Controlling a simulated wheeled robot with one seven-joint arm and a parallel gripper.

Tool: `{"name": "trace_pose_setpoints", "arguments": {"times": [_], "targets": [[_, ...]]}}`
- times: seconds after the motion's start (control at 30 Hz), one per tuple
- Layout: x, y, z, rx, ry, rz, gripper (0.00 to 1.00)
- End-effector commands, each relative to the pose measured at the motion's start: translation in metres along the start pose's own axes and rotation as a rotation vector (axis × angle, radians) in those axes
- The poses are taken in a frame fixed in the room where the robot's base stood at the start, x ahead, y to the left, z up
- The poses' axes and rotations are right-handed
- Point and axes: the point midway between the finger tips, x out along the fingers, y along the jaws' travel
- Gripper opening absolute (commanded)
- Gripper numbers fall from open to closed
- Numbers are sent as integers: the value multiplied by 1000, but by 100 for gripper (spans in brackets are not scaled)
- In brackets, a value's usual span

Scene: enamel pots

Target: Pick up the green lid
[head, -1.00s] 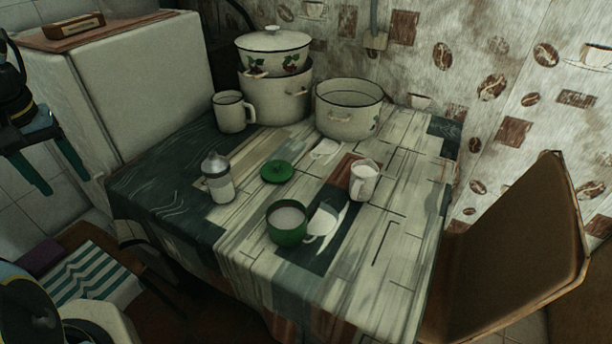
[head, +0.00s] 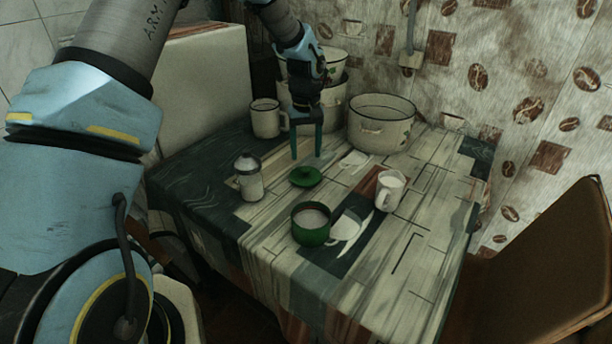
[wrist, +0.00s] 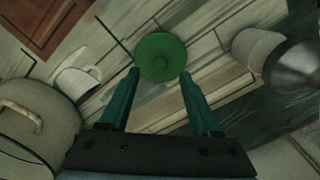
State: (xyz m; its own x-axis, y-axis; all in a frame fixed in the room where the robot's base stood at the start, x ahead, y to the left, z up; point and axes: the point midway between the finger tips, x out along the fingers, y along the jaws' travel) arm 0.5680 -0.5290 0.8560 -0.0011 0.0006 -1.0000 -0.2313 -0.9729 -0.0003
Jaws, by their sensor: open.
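The green lid (head: 306,177) lies flat on the table, with a small knob on top. It also shows in the wrist view (wrist: 161,57), just beyond my fingertips. My gripper (head: 306,157) is above the table, pointing down, over the far side of the lid. Its two teal fingers are apart with nothing between them. In the wrist view my gripper (wrist: 160,72) has the lid lined up between and ahead of its fingertips, apart from it as far as I can see.
A green pot (head: 311,224) with pale contents stands in front of the lid. A shaker bottle (head: 249,178) is at the left, a white mug (head: 389,190) at the right. A large enamel pot (head: 381,124) and another mug (head: 266,119) stand behind. The front right tabletop is clear.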

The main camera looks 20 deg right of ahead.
Motion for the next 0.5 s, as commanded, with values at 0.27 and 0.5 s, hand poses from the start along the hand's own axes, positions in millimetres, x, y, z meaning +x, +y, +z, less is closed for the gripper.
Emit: {"name": "trace_pose_setpoints", "arguments": {"times": [0.27, 0.5], "targets": [[23, 0, -1, 0, -3, -1, 64], [53, 0, -2, 0, -1, 0, 64]]}}
